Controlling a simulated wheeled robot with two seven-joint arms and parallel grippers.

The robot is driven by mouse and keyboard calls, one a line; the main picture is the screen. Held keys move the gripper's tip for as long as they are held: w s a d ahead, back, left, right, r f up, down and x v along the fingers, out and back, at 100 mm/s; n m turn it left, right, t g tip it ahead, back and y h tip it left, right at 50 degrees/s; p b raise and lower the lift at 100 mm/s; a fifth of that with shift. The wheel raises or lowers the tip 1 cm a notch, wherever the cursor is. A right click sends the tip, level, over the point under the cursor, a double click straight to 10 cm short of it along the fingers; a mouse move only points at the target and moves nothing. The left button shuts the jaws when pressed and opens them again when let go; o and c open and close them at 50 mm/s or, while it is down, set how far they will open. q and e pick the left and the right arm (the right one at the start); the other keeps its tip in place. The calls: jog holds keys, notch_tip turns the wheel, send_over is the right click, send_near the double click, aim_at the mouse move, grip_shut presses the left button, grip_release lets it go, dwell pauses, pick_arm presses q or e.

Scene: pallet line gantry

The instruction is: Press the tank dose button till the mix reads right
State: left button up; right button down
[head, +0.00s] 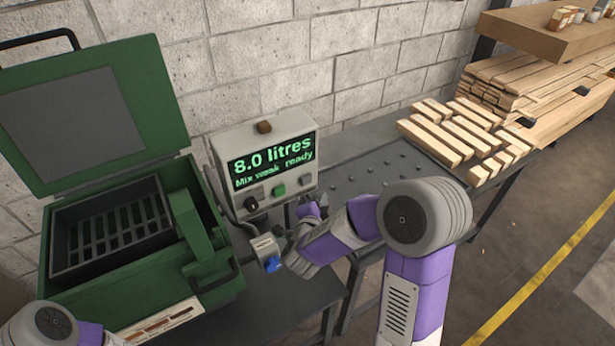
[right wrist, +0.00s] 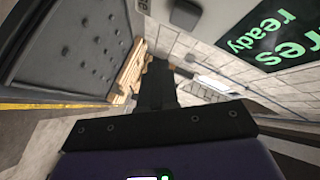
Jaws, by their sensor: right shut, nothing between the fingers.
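The control box (head: 222,145) stands beside the green tank (head: 120,60). Its screen (head: 272,160) reads "8.0 litres" and "Mix weak ready" in green. Below the screen are a black knob (head: 251,204), a green button (head: 279,190) and a grey button (head: 306,180); I cannot read which one is the dose button. My right gripper (head: 309,206) is shut and empty, just below and in front of the grey button, apparently apart from it. In the right wrist view, my shut fingers (right wrist: 155,80) show below a grey button (right wrist: 185,14). My left gripper is out of view.
A grey box with a blue part (head: 272,264) sits in front of the control box. The green tank's lid is open over a black grated basket (head: 65,222). A studded dark table (head: 365,165) carries wooden slats (head: 465,135) on the right. A block wall stands behind.

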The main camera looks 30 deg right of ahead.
aim_at(314, 176)
jog(key=shift+w+a, duration=0.15)
jog(key=shift+w, duration=1.7)
jog(key=shift+w, duration=0.1)
dwell(0.6)
jog(key=shift+w, duration=0.3)
jog(key=shift+w+b, duration=0.35)
jog(key=shift+w, duration=0.15)
dwell(0.7)
jog(key=shift+s, duration=0.9)
jog(key=shift+b, duration=0.3)
